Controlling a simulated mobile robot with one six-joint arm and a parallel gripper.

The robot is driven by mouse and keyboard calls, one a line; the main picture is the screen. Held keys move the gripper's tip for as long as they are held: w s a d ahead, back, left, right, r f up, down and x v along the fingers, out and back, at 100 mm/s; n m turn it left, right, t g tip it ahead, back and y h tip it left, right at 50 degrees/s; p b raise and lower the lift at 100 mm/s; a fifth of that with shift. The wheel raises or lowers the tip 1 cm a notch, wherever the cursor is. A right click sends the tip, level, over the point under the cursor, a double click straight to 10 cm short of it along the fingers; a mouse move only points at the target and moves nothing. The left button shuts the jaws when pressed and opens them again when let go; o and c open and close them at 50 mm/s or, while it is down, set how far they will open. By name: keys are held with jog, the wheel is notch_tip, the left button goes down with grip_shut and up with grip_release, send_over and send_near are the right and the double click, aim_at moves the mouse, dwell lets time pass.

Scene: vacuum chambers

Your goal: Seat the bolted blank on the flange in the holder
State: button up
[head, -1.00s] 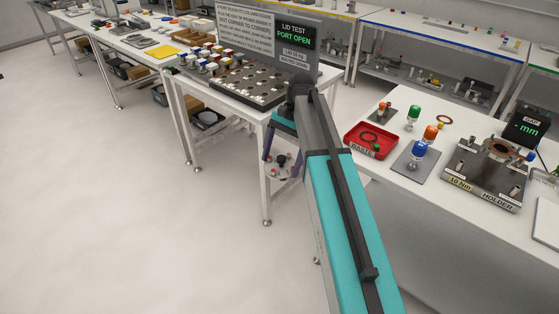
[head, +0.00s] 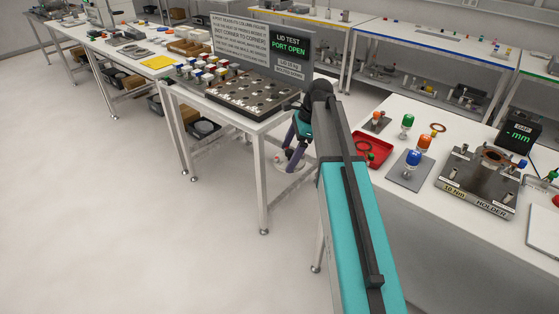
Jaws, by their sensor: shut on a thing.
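The holder (head: 462,196), a steel block labelled "10 Nm HOLDER", sits on the right-hand table. The flange with a copper-coloured ring (head: 495,158) on top is at its middle, with posts around it. My gripper (head: 291,160) has purple fingers and is in the gap between the two tables, well left of the holder. It is shut on the bolted blank (head: 283,167), a pale round disc. The blank hangs below table-top level over the floor and is partly hidden by the fingers and arm.
A red waste tray (head: 384,158) and green-, orange- and blue-topped tools (head: 413,158) stand between my arm and the holder. The left table holds a pegged black plate (head: 252,103) and a "PORT OPEN" sign (head: 289,47).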

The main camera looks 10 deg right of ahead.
jog(key=d+r+m+t+h+p, duration=0.1)
jog(key=d+r+m+p, duration=0.2)
jog(key=d, duration=0.8)
jog(key=d+r+m+t+h+p, duration=0.1)
jog(key=d+r+m, duration=0.3)
jog(key=d, duration=0.8)
jog(key=d+r+m+t+h+p, duration=0.1)
jog(key=d+r+m+t+p, duration=0.15)
jog(key=d+m, duration=0.6)
jog(key=s+d+r+m+h+p, duration=0.1)
jog(key=s+d+r+m+p, duration=0.1)
jog(key=s+d, duration=1)
jog(key=s+d+r+m+h+p, duration=0.1)
jog(key=s+d+r+p, duration=0.4)
jog(key=s+d, duration=0.7)
jog(key=d+m, duration=0.1)
jog(key=d, duration=0.7)
jog(key=shift+s+r+g, duration=0.3)
jog(key=shift+r+g, duration=0.05)
jog(key=shift+r, duration=0.05)
jog(key=shift+r, duration=0.1)
jog(key=shift+w+f+b, duration=0.1)
jog(key=shift+f+b, duration=0.35)
jog(key=shift+f, duration=2)
jog(key=shift+f+p, duration=0.45)
jog(key=shift+f, duration=0.3)
